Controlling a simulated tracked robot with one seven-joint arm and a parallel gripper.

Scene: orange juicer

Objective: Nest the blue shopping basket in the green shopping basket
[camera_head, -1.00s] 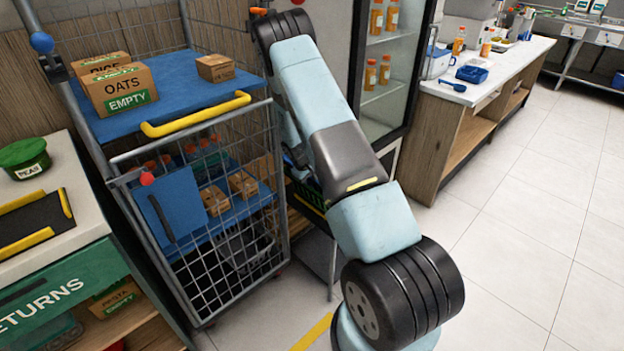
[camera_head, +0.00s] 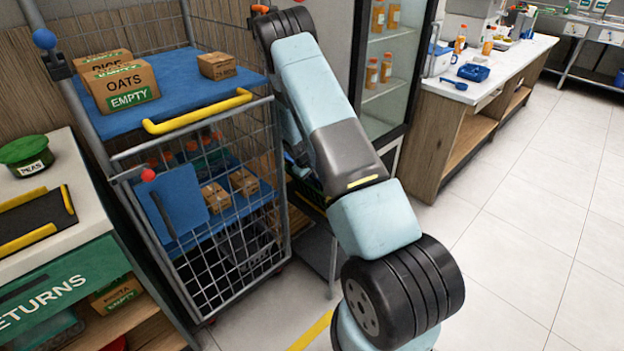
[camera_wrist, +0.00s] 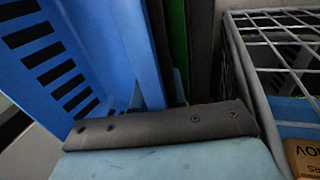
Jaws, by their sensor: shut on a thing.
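The blue shopping basket (camera_wrist: 45,60), with dark slots in its side, fills the left of the wrist view. My gripper (camera_wrist: 165,95) is shut on its upright blue edge; the fingertips are mostly hidden behind the grey wrist bar. A narrow strip of the green shopping basket (camera_wrist: 176,35) shows just right of the blue wall. I cannot tell whether the baskets touch or one is inside the other. In the head view, my arm hides the gripper and most of both baskets. Only small blue and dark green bits show beside the arm, near the wire trolley.
A wire trolley (camera_head: 215,262) with blue shelves stands close left of my arm; its wire side (camera_wrist: 285,30) is near the gripper. Boxes sit on its shelves. A glass-door fridge (camera_head: 385,90) stands behind my arm. A returns counter (camera_head: 60,280) is at left. The right floor is clear.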

